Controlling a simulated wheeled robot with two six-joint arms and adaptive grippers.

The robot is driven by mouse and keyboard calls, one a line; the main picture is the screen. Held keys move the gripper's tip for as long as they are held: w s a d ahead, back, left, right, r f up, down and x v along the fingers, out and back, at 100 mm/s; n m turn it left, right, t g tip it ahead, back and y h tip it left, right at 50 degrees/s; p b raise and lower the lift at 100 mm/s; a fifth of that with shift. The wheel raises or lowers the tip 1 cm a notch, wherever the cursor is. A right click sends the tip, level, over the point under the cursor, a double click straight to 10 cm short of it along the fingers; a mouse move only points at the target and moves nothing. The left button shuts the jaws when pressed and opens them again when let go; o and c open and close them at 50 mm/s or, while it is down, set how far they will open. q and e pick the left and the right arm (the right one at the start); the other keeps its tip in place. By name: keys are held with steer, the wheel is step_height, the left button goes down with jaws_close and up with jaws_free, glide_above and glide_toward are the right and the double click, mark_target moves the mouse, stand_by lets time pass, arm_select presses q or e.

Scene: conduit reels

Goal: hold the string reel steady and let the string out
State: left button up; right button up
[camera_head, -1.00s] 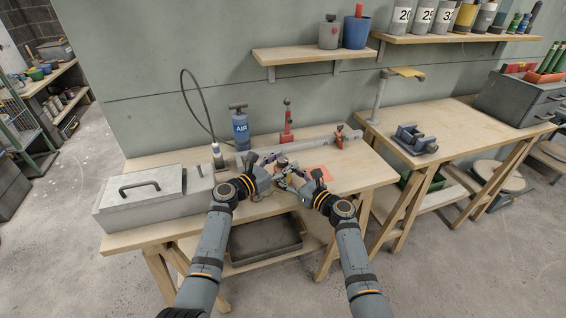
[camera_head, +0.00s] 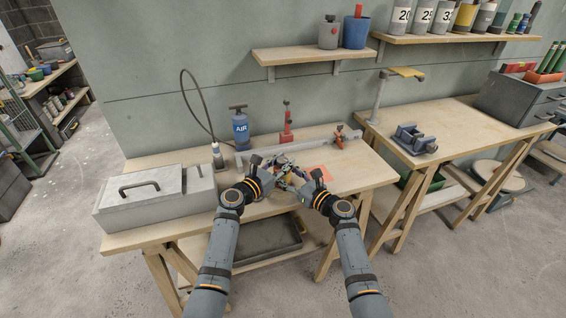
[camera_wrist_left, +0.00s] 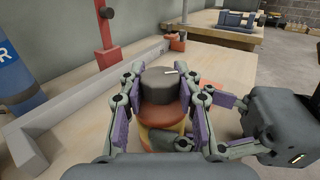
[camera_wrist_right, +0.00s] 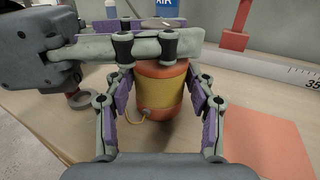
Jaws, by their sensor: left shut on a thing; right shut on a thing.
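The string reel (camera_wrist_right: 162,95) stands upright on the bench, an orange-red cylinder with a yellow string band and a dark grey top (camera_wrist_left: 170,86). A short loop of yellow string (camera_wrist_right: 140,117) hangs at its side in the right wrist view. My left gripper (camera_head: 281,164) is shut on the reel, its fingers on either side of the dark top. My right gripper (camera_head: 291,178) is shut on the reel lower down, its fingers either side of the banded body. In the head view the grippers mostly hide the reel.
An orange mat (camera_head: 319,173) lies just right of the grippers. A grey lidded box (camera_head: 155,200) fills the bench's left end.

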arm_select(q)
steer(key=o, duration=1.2)
steer(key=v, duration=1.2)
steer(key=shift+a, duration=0.1)
